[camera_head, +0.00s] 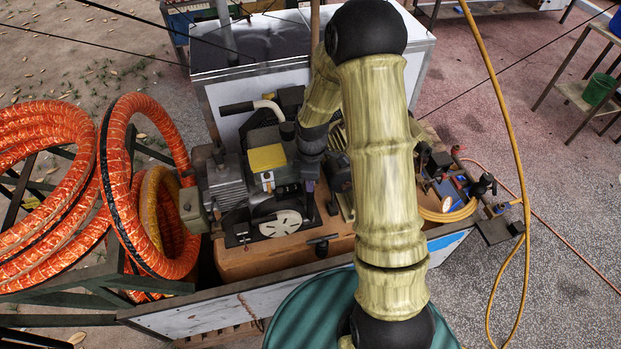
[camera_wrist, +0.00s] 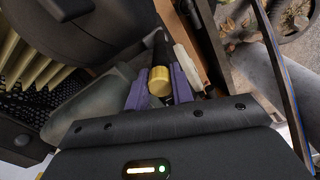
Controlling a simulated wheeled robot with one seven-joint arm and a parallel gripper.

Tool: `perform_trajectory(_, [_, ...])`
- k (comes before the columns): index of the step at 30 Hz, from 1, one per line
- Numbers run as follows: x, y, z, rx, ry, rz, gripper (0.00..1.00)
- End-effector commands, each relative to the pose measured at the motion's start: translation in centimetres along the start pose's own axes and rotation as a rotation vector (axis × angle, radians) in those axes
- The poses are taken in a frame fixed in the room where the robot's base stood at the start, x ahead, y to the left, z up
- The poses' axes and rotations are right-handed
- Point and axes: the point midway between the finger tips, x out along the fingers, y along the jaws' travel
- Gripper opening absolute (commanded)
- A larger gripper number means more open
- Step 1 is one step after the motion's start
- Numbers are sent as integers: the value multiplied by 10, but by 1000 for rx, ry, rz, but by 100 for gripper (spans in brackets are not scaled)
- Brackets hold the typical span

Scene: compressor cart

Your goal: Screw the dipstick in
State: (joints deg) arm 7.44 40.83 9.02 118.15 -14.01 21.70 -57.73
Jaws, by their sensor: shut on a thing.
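In the wrist view, my gripper (camera_wrist: 160,88) has its two purple fingers shut on a round brass-coloured knob (camera_wrist: 159,76), which I take to be the dipstick's head. A black cylindrical part (camera_wrist: 162,48) lies just beyond the knob, in line with it; I cannot tell whether it belongs to the dipstick or to the compressor. In the head view, my gripper (camera_head: 311,184) points down at the right side of the compressor (camera_head: 222,185). The dipstick is hidden there, and how deep it sits, or whether its thread is engaged, cannot be seen.
The compressor stands on a brown base in a cart (camera_head: 190,310). Coiled orange hose (camera_head: 55,210) fills the left. A yellow hose (camera_head: 503,95) hangs at the right, near valves and fittings (camera_head: 484,185). A green drum (camera_head: 300,325) stands in front. A pale bar (camera_wrist: 188,68) runs close beside the right finger.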

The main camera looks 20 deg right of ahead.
Motion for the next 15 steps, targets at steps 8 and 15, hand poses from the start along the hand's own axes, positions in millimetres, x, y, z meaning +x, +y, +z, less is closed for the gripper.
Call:
perform_trajectory(8, [0, 0, 0, 206, 0, 5, 0])
perform_trajectory(15, [0, 0, 0, 244, 1, 4, 0])
